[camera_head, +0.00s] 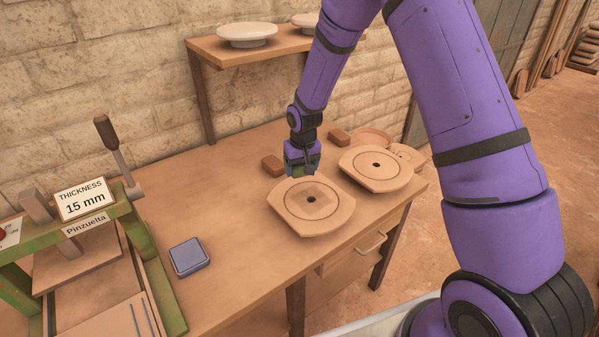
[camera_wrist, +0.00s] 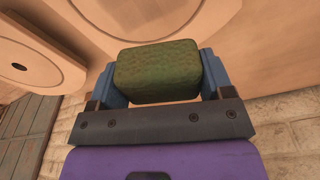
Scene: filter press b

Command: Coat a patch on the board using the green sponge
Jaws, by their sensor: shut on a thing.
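My gripper (camera_head: 301,170) is over the wooden table, at the back edge of the nearer round-faced board (camera_head: 312,222). In the wrist view my gripper (camera_wrist: 158,80) is shut on the green sponge (camera_wrist: 157,70), with a blue finger on each side of it. In the head view the sponge is mostly hidden by the fingers. I cannot tell whether the sponge touches the board.
A green-framed press (camera_head: 160,262) with a "THICKNESS 15 mm" sign (camera_head: 83,200) stands at the left. A blue-grey square box (camera_head: 188,256) lies near it. A wall shelf (camera_head: 232,53) holds white dishes.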

